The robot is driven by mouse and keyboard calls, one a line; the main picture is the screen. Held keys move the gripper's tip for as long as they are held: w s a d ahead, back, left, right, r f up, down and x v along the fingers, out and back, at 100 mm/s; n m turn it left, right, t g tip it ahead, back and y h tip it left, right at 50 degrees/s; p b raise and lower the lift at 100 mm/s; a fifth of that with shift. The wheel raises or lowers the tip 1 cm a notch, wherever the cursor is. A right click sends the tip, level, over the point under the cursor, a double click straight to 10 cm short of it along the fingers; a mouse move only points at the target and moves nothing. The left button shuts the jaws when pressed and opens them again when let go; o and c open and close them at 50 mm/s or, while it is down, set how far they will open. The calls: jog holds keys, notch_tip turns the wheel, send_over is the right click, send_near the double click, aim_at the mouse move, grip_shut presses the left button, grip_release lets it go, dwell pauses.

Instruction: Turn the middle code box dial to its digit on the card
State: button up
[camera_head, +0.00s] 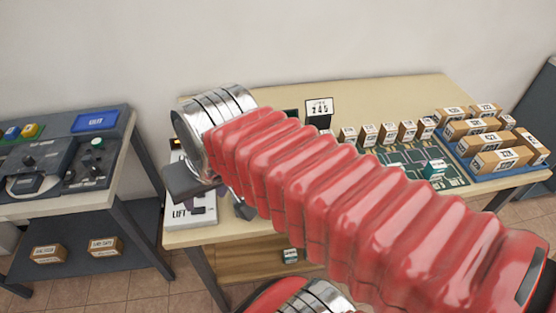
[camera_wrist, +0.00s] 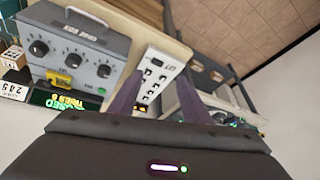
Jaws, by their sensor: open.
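The grey code box (camera_wrist: 75,40) fills the upper left of the wrist view, upside down, with three black dials in a row. The middle dial (camera_wrist: 70,57) lies between the other two; its setting is too small to read. In the head view my arm hides the code box.
A white panel marked LIFT (camera_wrist: 158,75) with several black buttons shows between and beyond my fingers. Small boxes and a green board (camera_head: 400,158) cover the table's right half. A dark-framed control desk (camera_head: 60,160) stands at left.

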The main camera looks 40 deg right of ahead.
jog(key=d+r+m+g+y, duration=0.1)
jog(key=d+m+y, duration=0.1)
jog(key=d+m, duration=0.9)
jog(key=d+r+m+g+y, duration=0.1)
jog(key=d+m+y, duration=0.1)
jog(key=d+m, duration=0.9)
jog(key=d, duration=0.4)
jog(key=shift+d+r, duration=0.2)
jog(key=shift+r, duration=0.15)
jog(key=x, duration=1.4)
jog(key=shift+s, duration=0.35)
jog(key=shift+c, duration=0.2)
